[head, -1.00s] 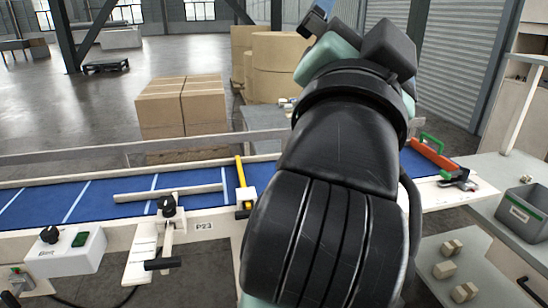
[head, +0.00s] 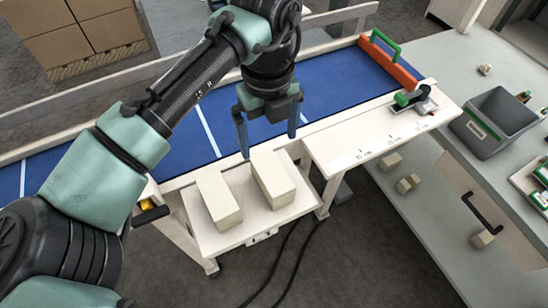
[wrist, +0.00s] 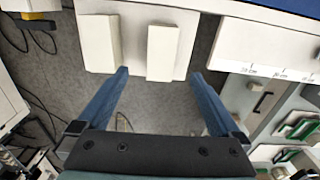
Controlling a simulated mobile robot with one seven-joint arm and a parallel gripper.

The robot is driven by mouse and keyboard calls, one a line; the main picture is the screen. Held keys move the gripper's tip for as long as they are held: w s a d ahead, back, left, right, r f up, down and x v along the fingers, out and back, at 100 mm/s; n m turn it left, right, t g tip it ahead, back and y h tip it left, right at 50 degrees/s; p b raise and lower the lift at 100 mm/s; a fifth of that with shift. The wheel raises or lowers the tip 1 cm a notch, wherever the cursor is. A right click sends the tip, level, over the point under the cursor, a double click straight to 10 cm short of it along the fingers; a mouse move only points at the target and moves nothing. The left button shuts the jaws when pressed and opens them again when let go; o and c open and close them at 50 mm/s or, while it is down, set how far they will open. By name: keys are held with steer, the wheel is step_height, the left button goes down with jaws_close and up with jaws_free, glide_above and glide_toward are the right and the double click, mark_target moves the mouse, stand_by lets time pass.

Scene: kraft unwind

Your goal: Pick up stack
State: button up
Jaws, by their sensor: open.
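Two pale cream, block-shaped stacks lie side by side on a small white cart shelf (head: 235,236). The left stack (head: 219,201) and the right stack (head: 273,180) are a little apart. My gripper (head: 269,145) points down above the far end of the right stack, with its blue fingers spread and nothing between them. In the wrist view, the right stack (wrist: 162,52) lines up with the gap between the fingertips (wrist: 159,73), and the left stack (wrist: 98,42) lies outside the left finger. I cannot tell the exact height gap.
A blue conveyor belt (head: 335,96) with a white ruled edge runs behind the shelf. An orange bar with a green handle (head: 388,62) and a clamp (head: 413,98) sit at its right. A grey bin (head: 494,122) stands on the right bench. Black cables hang below the shelf.

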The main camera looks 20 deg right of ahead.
steer(key=p, duration=0.1)
glide_above(272, 172)
step_height(272, 172, down, 6)
steer(key=shift+a+r, duration=0.15)
steer(key=shift+d+f+p, duration=0.2)
steer(key=shift+f+p, duration=1.25)
steer(key=shift+f, duration=1.6)
steer(key=shift+r, duration=0.1)
steer(key=c, duration=1.5)
steer(key=shift+r, duration=0.1)
